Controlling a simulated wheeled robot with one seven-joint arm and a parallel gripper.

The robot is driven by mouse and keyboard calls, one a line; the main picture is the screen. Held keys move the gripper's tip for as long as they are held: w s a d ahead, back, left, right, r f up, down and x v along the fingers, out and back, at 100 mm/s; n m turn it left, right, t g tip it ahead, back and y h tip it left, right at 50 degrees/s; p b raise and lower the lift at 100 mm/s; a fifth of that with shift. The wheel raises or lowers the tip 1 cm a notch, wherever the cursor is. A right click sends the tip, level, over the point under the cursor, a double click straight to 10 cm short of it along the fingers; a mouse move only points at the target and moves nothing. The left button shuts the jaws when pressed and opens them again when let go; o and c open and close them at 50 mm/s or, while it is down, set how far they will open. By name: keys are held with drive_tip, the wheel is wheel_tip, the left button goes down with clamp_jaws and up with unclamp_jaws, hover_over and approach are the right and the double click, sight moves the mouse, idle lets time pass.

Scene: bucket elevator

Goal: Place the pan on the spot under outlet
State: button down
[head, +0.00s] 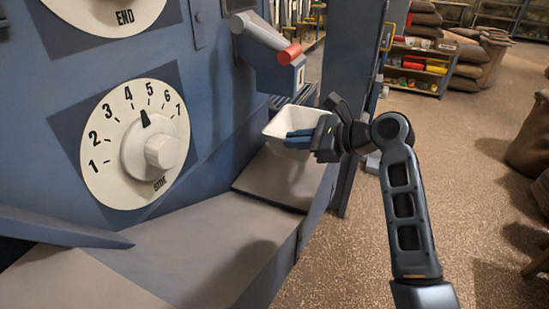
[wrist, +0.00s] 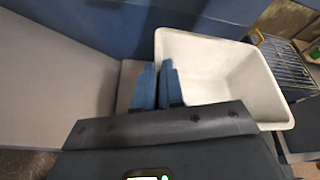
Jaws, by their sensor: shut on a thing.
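The white pan (head: 284,122) is an open tub, held in the air beside the blue machine in the head view. It fills the upper right of the wrist view (wrist: 225,70) and looks empty inside. My gripper (head: 297,139) is shut on the pan's near-side wall, with its blue fingers at the rim in the wrist view (wrist: 158,88). The outlet (head: 272,66) is a grey-blue spout with a red-ended handle (head: 289,53), above and behind the pan. A wire rack (wrist: 285,62) shows beyond the pan in the wrist view. The pan partly hides the area below the outlet.
A grey ledge (head: 278,180) lies below the pan, and a wider grey surface (head: 205,262) is nearer. A large dial (head: 135,143) is on the machine's face at left. Shelves (head: 415,68) and sacks stand at the back right. Brown floor is open at right.

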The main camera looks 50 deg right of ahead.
sight(269, 144)
drive_tip(key=x, duration=0.3)
drive_tip(key=f+x, duration=0.1)
drive_tip(key=x, duration=0.2)
drive_tip(key=shift+w+d, duration=0.1)
drive_tip(key=shift+f, duration=2.05)
drive_tip(key=c, duration=1.2)
unclamp_jaws()
drive_tip(key=shift+f, duration=0.1)
drive_tip(key=shift+c, duration=0.2)
drive_tip(key=v, duration=1.2)
